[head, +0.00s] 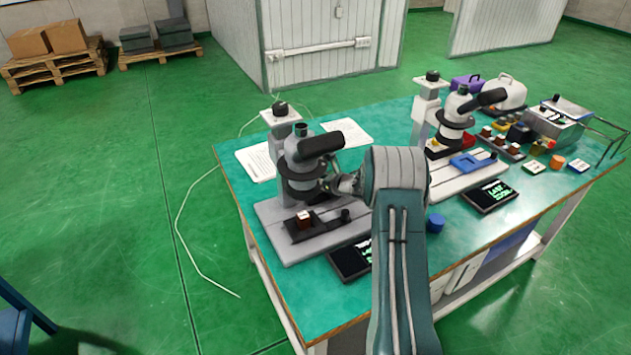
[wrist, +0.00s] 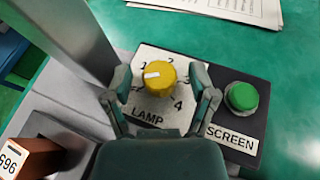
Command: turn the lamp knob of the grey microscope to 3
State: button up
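The grey microscope (head: 299,150) stands on its grey base at the near left part of the table. Its yellow lamp knob (wrist: 160,78) sits on a white dial plate marked LAMP in the wrist view. My gripper (wrist: 161,82) is open, with one finger on each side of the knob and visible gaps between. In the head view my gripper (head: 341,185) is beside the microscope, partly hidden by my arm.
A green SCREEN button (wrist: 241,96) is right of the dial. A grey column (wrist: 62,38) rises left of the dial. A white microscope (head: 455,118) stands farther right on the table.

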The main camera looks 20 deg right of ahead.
grip_shut()
jog(key=shift+m+h, duration=0.4)
jog(key=shift+h, duration=0.1)
jog(key=shift+a+m+t+h, duration=0.15)
jog(key=shift+m+t+h, duration=0.35)
jog(key=shift+m+h, duration=1.9)
jog(key=shift+h, duration=0.4)
jog(key=shift+m+h, duration=0.3)
jog(key=shift+o, duration=1.6)
grip_release()
